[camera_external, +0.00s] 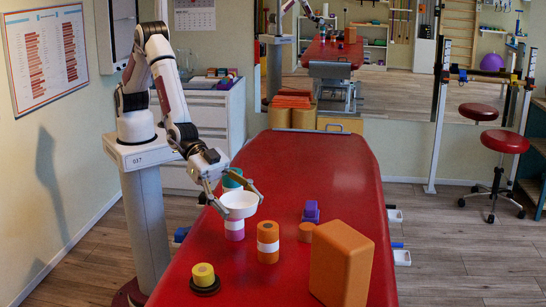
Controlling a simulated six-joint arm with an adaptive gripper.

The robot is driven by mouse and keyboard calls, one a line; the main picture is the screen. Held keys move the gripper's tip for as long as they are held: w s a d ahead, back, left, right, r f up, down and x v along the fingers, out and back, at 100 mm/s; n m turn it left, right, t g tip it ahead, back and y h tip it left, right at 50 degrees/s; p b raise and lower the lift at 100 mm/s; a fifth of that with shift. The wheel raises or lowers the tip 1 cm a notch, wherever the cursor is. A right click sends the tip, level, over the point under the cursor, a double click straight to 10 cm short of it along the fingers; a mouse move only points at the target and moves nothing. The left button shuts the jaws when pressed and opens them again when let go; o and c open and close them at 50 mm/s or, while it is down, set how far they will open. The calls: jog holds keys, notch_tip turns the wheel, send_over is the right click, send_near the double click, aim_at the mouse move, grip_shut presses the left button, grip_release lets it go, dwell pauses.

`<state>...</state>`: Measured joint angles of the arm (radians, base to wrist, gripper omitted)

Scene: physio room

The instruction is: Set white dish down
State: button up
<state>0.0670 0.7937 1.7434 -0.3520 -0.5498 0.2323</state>
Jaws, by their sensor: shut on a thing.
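The white dish (239,206) is upright and level over the left middle of the red treatment table (285,160). My gripper (240,198) is shut on the dish, with a finger at each side of its rim. A pink and white roll (235,231) shows straight below the dish. The dish hides the roll's top, so I cannot tell whether they touch. A teal object (232,180) shows behind the dish, partly covered by my gripper.
An orange and white roll (268,242) stands close right of the dish. A short orange cylinder (306,232), a purple object (310,212) and a large orange block (341,265) stand farther right. A yellow roll on a dark disc (205,287) is at front left. The table's far half is clear.

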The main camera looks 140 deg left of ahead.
jog(key=n, duration=0.1)
send_over(251, 288)
notch_tip(251, 288, down, 11)
jog(key=shift+y, duration=0.4)
jog(key=shift+f, duration=0.2)
jog(key=shift+f, duration=3.25)
jog(key=shift+f, duration=0.55)
jog(key=o, duration=1.2)
jog(key=shift+o, duration=0.2)
jog(key=shift+r, duration=0.1)
notch_tip(251, 288, up, 10)
